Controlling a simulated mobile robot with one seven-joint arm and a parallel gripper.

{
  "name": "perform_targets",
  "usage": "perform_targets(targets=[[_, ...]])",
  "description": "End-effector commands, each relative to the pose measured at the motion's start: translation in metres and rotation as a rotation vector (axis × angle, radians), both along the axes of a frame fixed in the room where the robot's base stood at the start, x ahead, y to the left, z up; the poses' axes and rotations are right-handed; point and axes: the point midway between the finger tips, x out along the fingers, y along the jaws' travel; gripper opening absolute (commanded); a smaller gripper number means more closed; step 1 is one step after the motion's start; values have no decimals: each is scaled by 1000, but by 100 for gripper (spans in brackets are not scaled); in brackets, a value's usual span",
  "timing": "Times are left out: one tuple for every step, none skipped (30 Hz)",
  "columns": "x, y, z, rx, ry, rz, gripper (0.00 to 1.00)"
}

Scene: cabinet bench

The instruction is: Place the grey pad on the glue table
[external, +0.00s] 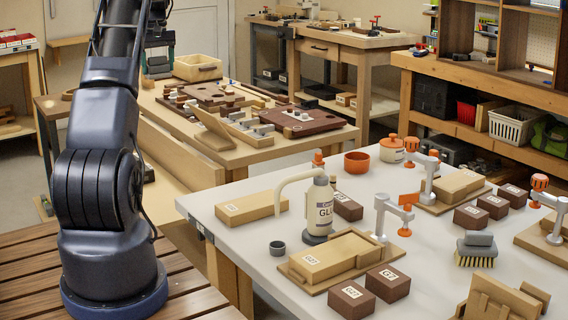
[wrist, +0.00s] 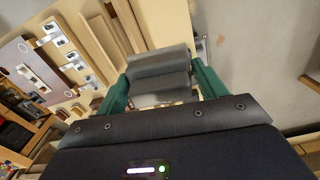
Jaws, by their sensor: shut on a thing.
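My gripper (wrist: 160,80) shows its green fingers on both sides of the grey pad (wrist: 162,65) in the wrist view, shut on it. In the external view my gripper (external: 159,45) is at the upper left, partly hidden by my arm, held up near the far wooden bench. The glue table (external: 240,235) is the pale-topped table at the front right, apart from my gripper. A white glue bottle (external: 320,210) stands on it.
The glue table also holds wooden blocks (external: 252,206), dark labelled blocks (external: 388,283), orange-handled clamps (external: 392,212), an orange bowl (external: 357,162) and a brush (external: 475,250). A wooden bench (external: 262,157) with boards stands behind. The glue table's left front edge is mostly clear.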

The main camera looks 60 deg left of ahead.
Motion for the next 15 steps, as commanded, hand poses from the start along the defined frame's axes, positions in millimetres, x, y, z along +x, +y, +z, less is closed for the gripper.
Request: perform_targets(targets=[[14,-11,0,-1,-1,-25,46],[23,-18,0,-2,-1,-42,46],[34,-27,0,-2,-1,-63,46],[43,-35,0,-2,-1,-82,46],[52,-42,0,-2,-1,-101,46],[65,-54,0,-2,-1,-127,46],[74,-63,0,-2,-1,-147,46],[84,-72,0,-2,-1,-167,46],[96,-84,1,-1,-1,-194,46],[105,-94,1,-1,-1,-215,46],[114,-104,1,-2,-1,-236,46],[126,-117,1,-3,-1,-264,46],[134,-127,1,-3,-1,-284,46],[143,-137,1,-3,-1,-305,46],[154,-151,1,-3,-1,-332,46]])
